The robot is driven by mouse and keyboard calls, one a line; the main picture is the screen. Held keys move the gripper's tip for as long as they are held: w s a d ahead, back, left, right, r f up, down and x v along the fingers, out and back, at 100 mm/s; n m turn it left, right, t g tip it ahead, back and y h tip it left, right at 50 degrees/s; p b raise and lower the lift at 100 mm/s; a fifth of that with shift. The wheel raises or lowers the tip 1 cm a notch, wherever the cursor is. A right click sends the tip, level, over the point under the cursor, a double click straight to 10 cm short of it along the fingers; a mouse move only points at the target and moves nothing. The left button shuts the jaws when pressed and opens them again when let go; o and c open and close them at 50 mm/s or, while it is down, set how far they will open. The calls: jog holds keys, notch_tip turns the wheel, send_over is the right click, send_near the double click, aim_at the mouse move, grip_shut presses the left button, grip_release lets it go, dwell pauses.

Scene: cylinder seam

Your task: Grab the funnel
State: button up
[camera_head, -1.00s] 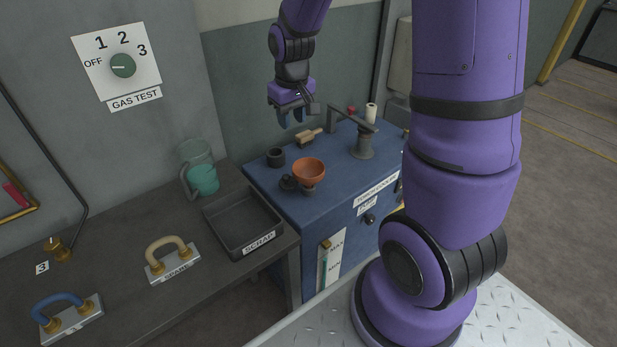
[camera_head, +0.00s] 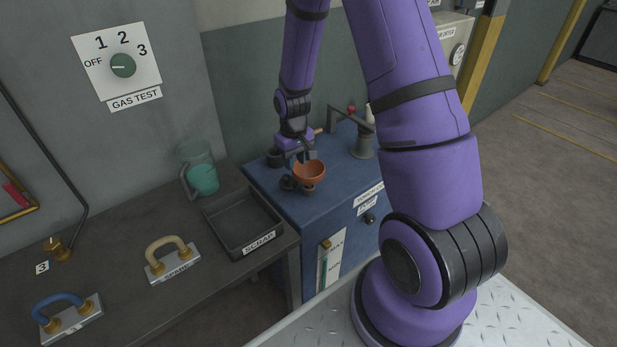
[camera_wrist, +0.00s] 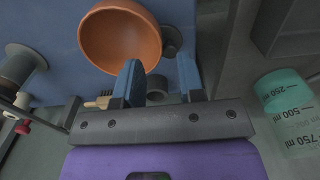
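The funnel (camera_head: 309,172) is an orange bowl-shaped piece standing upright on the blue cabinet top, with a dark fitting beside its base. In the wrist view the funnel (camera_wrist: 120,40) shows its wide round mouth, just beyond the fingers and left of centre. My gripper (camera_head: 296,160) is over the back left side of the funnel, close to its rim. In the wrist view my gripper (camera_wrist: 158,80) has its two blue fingers apart with nothing visible between them. I cannot tell whether a finger touches the rim.
A black scrap tray (camera_head: 243,223) and a teal measuring jug (camera_head: 203,180) stand on the dark bench to the left. A dark grey pump-like device (camera_head: 363,145) stands on the cabinet (camera_head: 262,180) to the right. A dark cup sits behind the gripper.

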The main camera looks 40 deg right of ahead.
aim_at(309, 180)
jog(key=shift+d+f, duration=0.15)
jog(key=shift+f, duration=1.3)
jog(key=shift+d+f, duration=0.1)
jog(key=shift+f, duration=1.35)
grip_shut()
